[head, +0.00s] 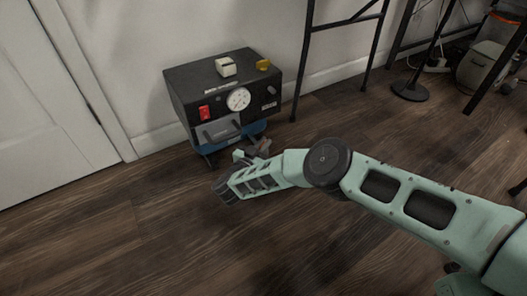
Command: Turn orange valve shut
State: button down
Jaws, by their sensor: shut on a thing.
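A black box-shaped unit (222,95) stands by the wall, with a round white gauge (239,99) and a red switch (204,112) on its front. A grey handle-like piece (220,130) sits on the unit's lower front.
A white block (225,67) and a yellow knob-like piece (263,65) are on top of the unit. A black-legged frame (302,62) stands to its right, near a round black stand base (410,91). Wooden floor (110,240) at the front left is clear.

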jog(key=shift+f+m+g+h+b, duration=0.15)
jog(key=shift+m+g+h+b, duration=0.35)
jog(key=shift+h+b, duration=0.35)
jog(key=shift+f+m+g+h+b, duration=0.15)
jog(key=shift+m+g+h+b, duration=0.35)
jog(key=shift+b, duration=0.55)
jog(key=shift+m+h, duration=0.3)
jog(key=shift+h, duration=0.05)
jog(key=shift+r+g+b, duration=0.2)
jog(key=shift+g+b, duration=0.1)
jog(key=shift+b, duration=0.2)
jog(key=c, duration=1.5)
grip_release()
jog(key=shift+s+r, duration=0.1)
